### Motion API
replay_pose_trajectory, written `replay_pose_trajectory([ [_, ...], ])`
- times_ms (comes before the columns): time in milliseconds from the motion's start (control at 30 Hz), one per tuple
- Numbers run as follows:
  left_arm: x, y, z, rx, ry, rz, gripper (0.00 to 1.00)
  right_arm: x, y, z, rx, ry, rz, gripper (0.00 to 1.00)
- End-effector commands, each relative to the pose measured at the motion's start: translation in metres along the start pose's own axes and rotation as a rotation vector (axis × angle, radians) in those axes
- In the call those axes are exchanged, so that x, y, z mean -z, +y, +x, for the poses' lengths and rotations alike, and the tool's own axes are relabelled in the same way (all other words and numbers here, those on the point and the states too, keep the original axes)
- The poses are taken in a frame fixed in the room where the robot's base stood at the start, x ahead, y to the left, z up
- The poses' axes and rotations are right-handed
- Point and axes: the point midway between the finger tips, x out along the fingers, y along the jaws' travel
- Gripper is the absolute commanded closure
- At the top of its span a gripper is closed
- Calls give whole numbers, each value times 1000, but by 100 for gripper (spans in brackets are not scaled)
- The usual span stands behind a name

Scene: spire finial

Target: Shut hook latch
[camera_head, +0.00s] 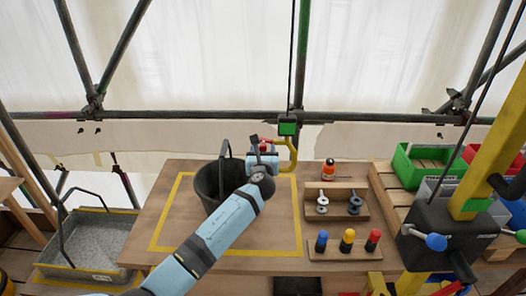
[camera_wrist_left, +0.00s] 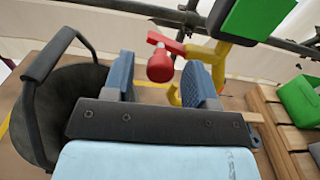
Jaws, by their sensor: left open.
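The yellow hook (camera_head: 292,152) hangs below a green block (camera_head: 288,126) on a line over the table. In the left wrist view the hook (camera_wrist_left: 207,48) and green block (camera_wrist_left: 258,16) are close up. A red latch lever with a round knob (camera_wrist_left: 160,66) sits at the hook; its red also shows in the head view (camera_head: 266,141). My left gripper (camera_wrist_left: 160,84) is open, and the knob appears between its two blue-grey fingers; I cannot tell whether either touches it. In the head view the left gripper (camera_head: 263,152) is beside the hook, partly covering it. My right gripper is out of view.
A dark bucket (camera_head: 208,186) with a raised handle stands just left of my gripper on the wooden table (camera_head: 160,205). Scaffold tubes cross behind. A grey tray (camera_head: 85,240) is far left.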

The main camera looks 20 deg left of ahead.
Motion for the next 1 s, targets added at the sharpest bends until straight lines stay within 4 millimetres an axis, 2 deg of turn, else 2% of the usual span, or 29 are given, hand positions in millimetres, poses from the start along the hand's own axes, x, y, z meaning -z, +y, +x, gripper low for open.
replay_pose_trajectory([
  [33, 0, 0, 0, 0, 0, 0, 48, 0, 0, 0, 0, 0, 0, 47],
  [200, 0, 0, 0, 0, 0, 0, 87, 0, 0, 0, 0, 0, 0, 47],
  [267, 0, 0, 0, 0, 0, 0, 97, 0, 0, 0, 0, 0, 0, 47],
  [667, 5, 0, 0, 0, 0, -67, 97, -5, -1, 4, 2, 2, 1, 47],
  [1000, 18, 1, 0, -1, 0, -329, 97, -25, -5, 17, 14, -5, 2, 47],
])
